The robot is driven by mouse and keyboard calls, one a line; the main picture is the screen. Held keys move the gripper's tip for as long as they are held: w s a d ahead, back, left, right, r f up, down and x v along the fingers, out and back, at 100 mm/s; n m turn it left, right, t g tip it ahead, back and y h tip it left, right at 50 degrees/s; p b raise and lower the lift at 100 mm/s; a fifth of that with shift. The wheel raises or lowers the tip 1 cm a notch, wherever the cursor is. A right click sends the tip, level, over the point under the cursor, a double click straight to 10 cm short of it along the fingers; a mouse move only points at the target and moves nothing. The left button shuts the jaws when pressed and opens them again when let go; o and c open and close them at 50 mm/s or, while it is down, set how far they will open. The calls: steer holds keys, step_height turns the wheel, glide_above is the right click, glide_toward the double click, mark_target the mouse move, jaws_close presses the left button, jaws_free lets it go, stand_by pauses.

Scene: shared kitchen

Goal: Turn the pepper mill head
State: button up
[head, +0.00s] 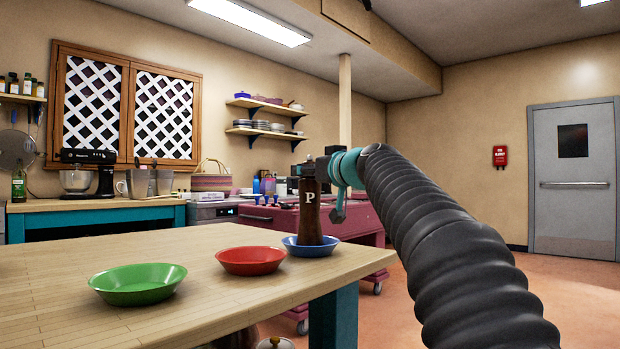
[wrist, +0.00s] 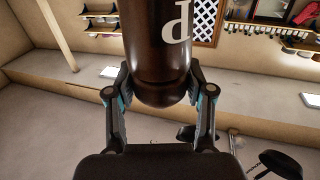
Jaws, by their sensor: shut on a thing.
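The pepper mill (head: 310,212) is dark brown with a white letter P and stands upright over the blue bowl (head: 290,248) at the table's far right corner. Its base overlaps the bowl, and I cannot tell whether it touches the bowl. My gripper (head: 322,170) is at the top of the mill, coming from the right. In the wrist view, which is upside down, the mill (wrist: 160,50) is between the two fingers of my gripper (wrist: 162,88), which are shut on its head.
A red bowl (head: 250,261) and a green bowl (head: 138,284) are on the wooden table (head: 215,310), left of the blue bowl. A maroon wheeled cart (head: 355,222) stands behind the table's corner. A counter with a mixer (head: 88,172) is at the back left. Open floor lies to the right.

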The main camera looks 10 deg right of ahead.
steer(key=shift+r+m+t+h+p, duration=0.15)
steer(key=shift+m+t+h+p, duration=0.15)
steer(key=shift+m+h+p, duration=0.9)
steer(key=shift+h+p, duration=0.75)
steer(key=shift+h, duration=0.05)
steer(key=shift+m+h+p, duration=0.5)
steer(key=shift+h+p, duration=0.1)
steer(key=shift+p, duration=0.3)
steer(key=o, duration=1.2)
steer(key=shift+f, duration=0.2)
steer(key=s, duration=1.2)
steer(key=shift+d, duration=0.3)
